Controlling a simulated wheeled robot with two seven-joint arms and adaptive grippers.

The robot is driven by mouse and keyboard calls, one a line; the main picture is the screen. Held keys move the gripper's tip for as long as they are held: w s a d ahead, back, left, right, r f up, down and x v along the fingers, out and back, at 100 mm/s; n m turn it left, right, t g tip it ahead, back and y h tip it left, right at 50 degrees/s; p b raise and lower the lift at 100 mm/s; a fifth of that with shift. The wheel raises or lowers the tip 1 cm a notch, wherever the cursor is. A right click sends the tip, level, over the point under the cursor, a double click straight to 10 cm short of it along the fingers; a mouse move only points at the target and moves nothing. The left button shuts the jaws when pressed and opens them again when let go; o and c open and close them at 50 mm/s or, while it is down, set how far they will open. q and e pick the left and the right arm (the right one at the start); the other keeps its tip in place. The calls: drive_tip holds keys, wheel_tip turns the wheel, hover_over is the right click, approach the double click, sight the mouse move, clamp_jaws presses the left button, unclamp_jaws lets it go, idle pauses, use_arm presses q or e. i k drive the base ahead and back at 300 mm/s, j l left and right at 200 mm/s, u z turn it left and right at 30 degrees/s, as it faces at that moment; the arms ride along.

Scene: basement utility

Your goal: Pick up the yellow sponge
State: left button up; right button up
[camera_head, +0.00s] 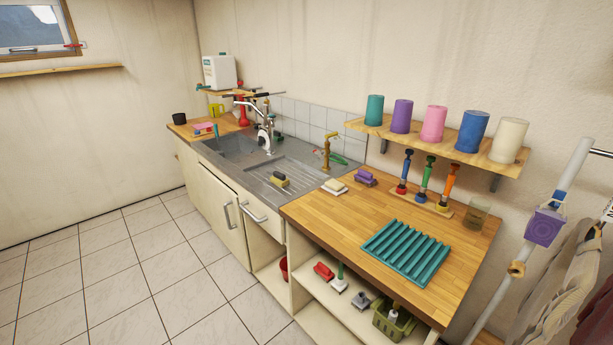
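A small yellow sponge-like block (279,181) with a dark part on top lies on the ridged drainboard of the grey sink unit (300,197). A pale cream, sponge-like block (334,187) lies near the back left of the wooden counter (340,217), close to the sink edge. Which of the two is the yellow sponge is hard to tell for certain at this size; the block on the drainboard is the more clearly yellow. Neither of my grippers is in view.
A teal ridged rack (405,252) lies on the counter, with a purple block (364,178) and upright colored-handled tools (427,183) behind it. A wall shelf (440,143) with several colored cylinders overhangs the counter's back. A faucet (265,125) rises behind the sink. The tiled floor (130,265) is clear.

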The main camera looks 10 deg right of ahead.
sight(278, 179)
drive_tip(key=i+j+z, duration=0.1)
drive_tip(key=i+z, duration=0.2)
drive_tip(key=z, duration=0.15)
drive_tip(key=i+j+z, duration=0.25)
drive_tip(key=z, duration=0.2)
drive_tip(key=i+j+z, duration=0.25)
drive_tip(key=z, duration=0.2)
